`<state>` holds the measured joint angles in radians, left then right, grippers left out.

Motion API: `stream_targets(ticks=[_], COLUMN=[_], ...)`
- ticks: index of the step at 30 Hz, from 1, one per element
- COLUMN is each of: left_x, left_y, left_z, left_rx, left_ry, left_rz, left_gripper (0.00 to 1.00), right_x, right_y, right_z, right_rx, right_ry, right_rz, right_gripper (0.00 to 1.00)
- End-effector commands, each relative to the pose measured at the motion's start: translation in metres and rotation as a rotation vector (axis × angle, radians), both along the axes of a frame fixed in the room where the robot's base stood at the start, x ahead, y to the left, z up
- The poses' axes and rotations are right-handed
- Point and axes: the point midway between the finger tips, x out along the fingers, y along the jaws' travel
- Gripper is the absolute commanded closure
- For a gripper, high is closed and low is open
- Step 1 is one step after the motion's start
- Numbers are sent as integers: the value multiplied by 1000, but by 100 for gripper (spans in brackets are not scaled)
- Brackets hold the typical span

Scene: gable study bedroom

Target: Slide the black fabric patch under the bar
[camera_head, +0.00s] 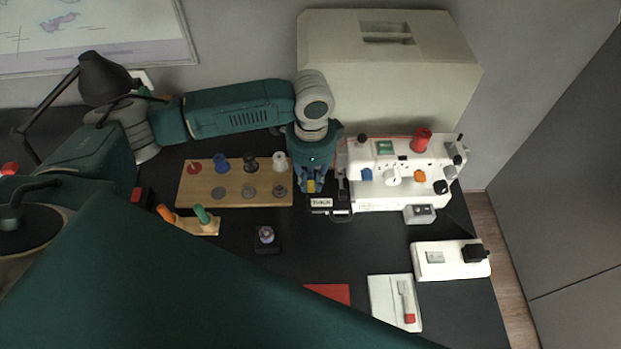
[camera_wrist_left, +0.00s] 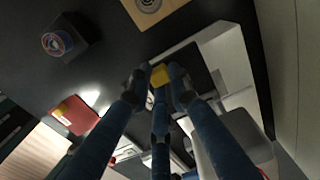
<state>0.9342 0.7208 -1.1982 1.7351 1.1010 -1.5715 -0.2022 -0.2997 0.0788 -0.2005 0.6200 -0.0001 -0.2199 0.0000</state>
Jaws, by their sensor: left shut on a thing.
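My left gripper (camera_head: 311,186) points down beside the left end of the white sewing machine (camera_head: 405,172). Its blue fingers are shut on a small yellow piece (camera_head: 311,186), which also shows between the fingertips in the left wrist view (camera_wrist_left: 160,76). A flat dark piece (camera_wrist_left: 190,66) lies around the yellow piece, over a pale frame; I take it for the black fabric patch, but fingers cover part of it. In the head view the patch blends with the dark table. I cannot make out the bar clearly or whether the patch is under it. My right gripper is not in view.
A wooden spool board (camera_head: 235,199) stands left of the gripper. A small dark block with a bobbin (camera_head: 265,237) is in front. A large pale case (camera_head: 350,85) stands behind.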

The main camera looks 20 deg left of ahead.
Motion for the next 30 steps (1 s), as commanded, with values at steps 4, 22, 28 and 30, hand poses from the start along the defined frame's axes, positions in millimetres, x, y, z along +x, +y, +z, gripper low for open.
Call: stream_targets(ticks=[4, 22, 28, 30], left_x=[0, 1, 1, 1], left_y=[0, -1, -1, -1], left_z=[0, 1, 1, 1], left_rx=[-1, -1, -2, -2], left_ry=[0, 0, -1, -1], left_rz=[0, 0, 0, 0], left_gripper=[100, 100, 100, 100], right_x=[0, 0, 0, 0], right_y=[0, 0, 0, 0], right_z=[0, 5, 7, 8], right_rx=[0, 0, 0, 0], right_ry=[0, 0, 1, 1], right_rz=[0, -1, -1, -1], right_gripper=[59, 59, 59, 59])
